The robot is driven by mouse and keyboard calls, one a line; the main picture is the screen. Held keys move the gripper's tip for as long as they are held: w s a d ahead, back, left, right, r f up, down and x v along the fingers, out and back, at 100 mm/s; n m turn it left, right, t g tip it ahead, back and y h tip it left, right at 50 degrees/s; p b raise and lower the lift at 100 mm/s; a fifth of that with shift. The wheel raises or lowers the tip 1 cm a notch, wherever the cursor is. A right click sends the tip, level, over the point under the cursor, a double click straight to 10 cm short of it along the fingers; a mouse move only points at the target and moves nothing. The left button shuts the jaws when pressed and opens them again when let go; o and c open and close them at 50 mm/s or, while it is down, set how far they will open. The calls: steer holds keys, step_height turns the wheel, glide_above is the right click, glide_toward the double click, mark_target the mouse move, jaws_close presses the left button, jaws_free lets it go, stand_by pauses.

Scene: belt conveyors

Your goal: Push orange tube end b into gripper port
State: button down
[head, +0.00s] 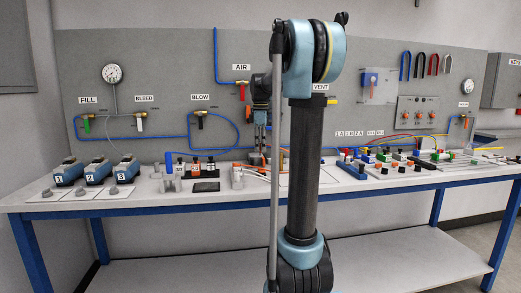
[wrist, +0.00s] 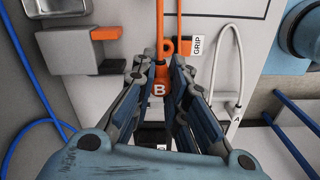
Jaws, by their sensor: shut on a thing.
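The orange tube (wrist: 160,22) comes down from the top of the wrist view to an orange end piece with a white letter B (wrist: 158,89). My gripper (wrist: 160,75) is shut on this end B, with a finger on each side of it. In the head view my gripper (head: 262,140) hangs low over the bench, partly behind my arm, and the tube end is too small to tell there. A GRIP label (wrist: 197,47) stands just right of the tube, with a small orange part (wrist: 185,47) beside it. I cannot tell the port's opening or whether the end touches it.
A white tube (wrist: 240,65) with a tag A (wrist: 233,129) loops at the right of the wrist view. A grey block (wrist: 65,50) with an orange part (wrist: 105,33) lies to the left. A blue tube (wrist: 30,125) curves at far left. Several blue units (head: 97,170) stand on the bench (head: 230,197).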

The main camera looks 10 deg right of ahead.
steer(key=shift+s+f, duration=0.4)
steer(key=shift+f, duration=2.15)
steer(key=shift+f, duration=1.15)
stand_by(1.9)
steer(key=c, duration=1.1)
jaws_free()
steer(key=shift+r, duration=0.1)
steer(key=shift+r, duration=3.4)
